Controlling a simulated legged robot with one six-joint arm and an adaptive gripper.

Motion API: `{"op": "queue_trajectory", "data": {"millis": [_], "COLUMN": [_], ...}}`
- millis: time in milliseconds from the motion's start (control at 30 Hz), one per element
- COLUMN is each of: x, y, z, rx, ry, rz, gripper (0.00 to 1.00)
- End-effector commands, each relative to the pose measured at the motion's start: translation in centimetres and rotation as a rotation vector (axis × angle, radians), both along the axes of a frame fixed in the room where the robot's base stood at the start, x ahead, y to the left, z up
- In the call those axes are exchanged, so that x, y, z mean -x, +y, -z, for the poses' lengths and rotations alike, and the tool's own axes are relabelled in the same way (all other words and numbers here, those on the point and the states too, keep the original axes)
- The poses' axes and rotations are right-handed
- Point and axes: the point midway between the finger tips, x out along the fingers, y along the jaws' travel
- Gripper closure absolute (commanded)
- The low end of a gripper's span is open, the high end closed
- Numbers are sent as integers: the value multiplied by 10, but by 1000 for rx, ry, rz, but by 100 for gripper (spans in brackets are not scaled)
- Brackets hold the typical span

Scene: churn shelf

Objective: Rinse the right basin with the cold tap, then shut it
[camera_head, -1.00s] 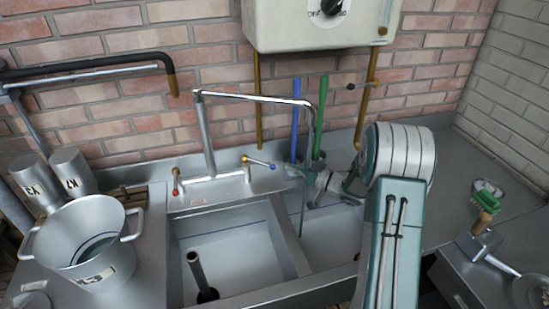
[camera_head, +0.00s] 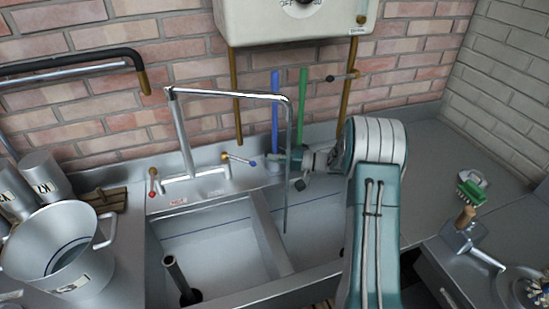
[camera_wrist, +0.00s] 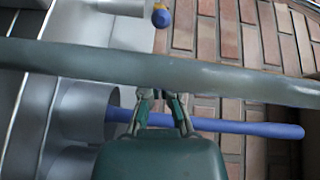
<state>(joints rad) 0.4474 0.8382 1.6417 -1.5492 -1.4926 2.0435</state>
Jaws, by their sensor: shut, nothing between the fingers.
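The cold tap's blue-tipped lever (camera_head: 240,160) points right on the ledge behind the basins; its blue tip (camera_wrist: 161,17) shows at the top of the wrist view. The chrome spout (camera_head: 230,95) reaches right, and a thin grey column (camera_head: 287,180) drops from its end over the right basin (camera_head: 318,225). I cannot tell whether it is running water or pipe. A similar grey-green band (camera_wrist: 200,70) crosses the wrist view. My gripper (camera_wrist: 160,95) is shut and empty, beyond that band and close to a blue handle (camera_wrist: 240,128). In the head view my gripper (camera_head: 281,160) is right of the lever.
A blue handle (camera_head: 275,105) and a green handle (camera_head: 303,100) stand upright behind the right basin. The red-tipped tap (camera_head: 153,175) is left. The left basin (camera_head: 215,245) holds an upright pipe (camera_head: 175,275). A large pot (camera_head: 60,245) stands left; a green brush (camera_head: 472,190) lies right.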

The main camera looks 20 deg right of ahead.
Motion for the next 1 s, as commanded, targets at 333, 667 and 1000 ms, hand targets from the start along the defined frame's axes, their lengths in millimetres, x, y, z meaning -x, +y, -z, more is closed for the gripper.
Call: {"op": "queue_trajectory", "data": {"millis": [333, 667, 1000], "x": [-29, -34, -33], "y": [50, 60, 65], "z": [3, 3, 3], "rx": [0, -1, 0], "ry": [-1, -1, -1], "rz": [-1, 1, 13], "gripper": [100, 100, 100]}}
